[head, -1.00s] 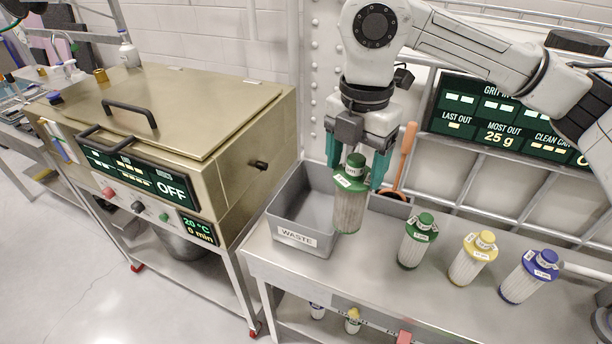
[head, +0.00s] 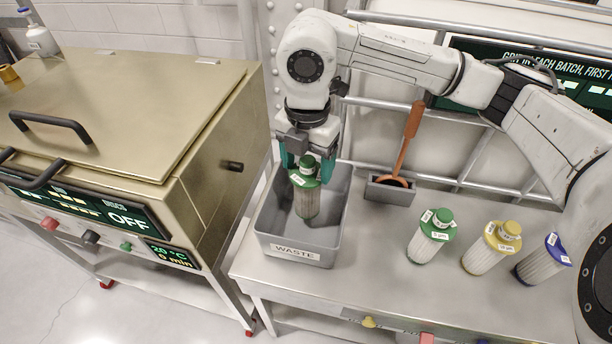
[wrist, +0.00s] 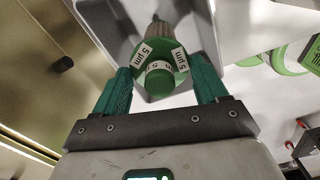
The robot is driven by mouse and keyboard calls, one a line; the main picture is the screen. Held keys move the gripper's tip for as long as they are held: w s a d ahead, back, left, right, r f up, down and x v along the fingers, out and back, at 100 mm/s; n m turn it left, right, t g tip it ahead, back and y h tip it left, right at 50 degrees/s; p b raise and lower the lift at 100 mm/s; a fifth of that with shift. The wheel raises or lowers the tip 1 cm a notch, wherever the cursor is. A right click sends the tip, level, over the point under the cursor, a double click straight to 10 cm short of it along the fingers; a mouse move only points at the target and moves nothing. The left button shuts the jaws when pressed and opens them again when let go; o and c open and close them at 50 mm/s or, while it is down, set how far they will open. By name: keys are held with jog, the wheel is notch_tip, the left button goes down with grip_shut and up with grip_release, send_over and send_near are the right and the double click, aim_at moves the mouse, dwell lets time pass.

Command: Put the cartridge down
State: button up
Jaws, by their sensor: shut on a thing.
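In the wrist view the cartridge's green cap (wrist: 159,80) shows between the teal fingers, with labels reading 5 µm.
A second green-capped cartridge (head: 432,237), a yellow-capped one (head: 491,248) and a blue-capped one (head: 543,260) stand on the bench (head: 390,278). A small holder (head: 390,192) with an orange-handled tool (head: 408,140) is right of the bin. A metal cabinet (head: 150,110) stands to the left.

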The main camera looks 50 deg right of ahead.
aim_at(308, 179)
jog(key=shift+f, duration=2.15)
jog(key=shift+s+f, duration=0.1)
jog(key=shift+f, duration=0.05)
jog(key=o, duration=1.6)
notch_tip(308, 179, up, 12)
jog(key=shift+r, duration=0.15)
